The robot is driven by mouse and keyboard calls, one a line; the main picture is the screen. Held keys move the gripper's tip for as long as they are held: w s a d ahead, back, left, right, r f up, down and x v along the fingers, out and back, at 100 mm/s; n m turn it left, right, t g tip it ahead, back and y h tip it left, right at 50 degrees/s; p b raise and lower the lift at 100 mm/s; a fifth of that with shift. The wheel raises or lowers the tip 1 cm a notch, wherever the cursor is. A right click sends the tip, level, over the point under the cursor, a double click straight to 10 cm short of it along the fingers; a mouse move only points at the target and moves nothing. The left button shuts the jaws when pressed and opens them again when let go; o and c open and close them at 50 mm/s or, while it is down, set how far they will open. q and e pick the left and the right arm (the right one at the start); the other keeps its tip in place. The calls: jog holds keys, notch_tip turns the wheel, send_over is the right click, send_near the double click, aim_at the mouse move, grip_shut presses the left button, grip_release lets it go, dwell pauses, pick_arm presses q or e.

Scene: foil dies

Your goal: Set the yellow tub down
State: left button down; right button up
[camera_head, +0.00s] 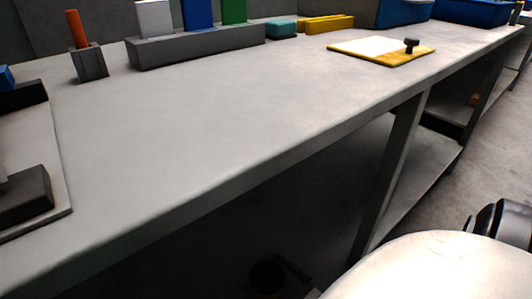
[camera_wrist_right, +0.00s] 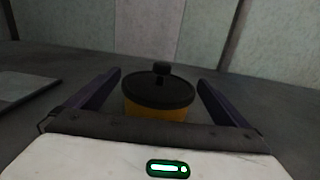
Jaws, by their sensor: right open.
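The yellow tub (camera_wrist_right: 158,113) has a dark round lid (camera_wrist_right: 158,91) with a black knob on top. In the right wrist view it is upright, between the two dark fingers of my right gripper (camera_wrist_right: 158,80). The fingers are spread, with a visible gap on each side of the tub. The gripper's white body hides the tub's base, so its contact with the grey surface (camera_wrist_right: 270,108) cannot be seen. I cannot make out the tub in the head view. My left gripper is not in view.
The head view shows a long grey workbench (camera_head: 215,130), largely clear in the middle. Along its back are a grey rack (camera_head: 195,46) of coloured blocks, a teal box (camera_head: 281,28) and yellow bars (camera_head: 328,23). A yellow board (camera_head: 393,57) lies nearer the edge.

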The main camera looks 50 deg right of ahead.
jog(key=s, duration=1.1)
jog(key=shift+s+a, duration=0.1)
jog(key=shift+a, duration=0.2)
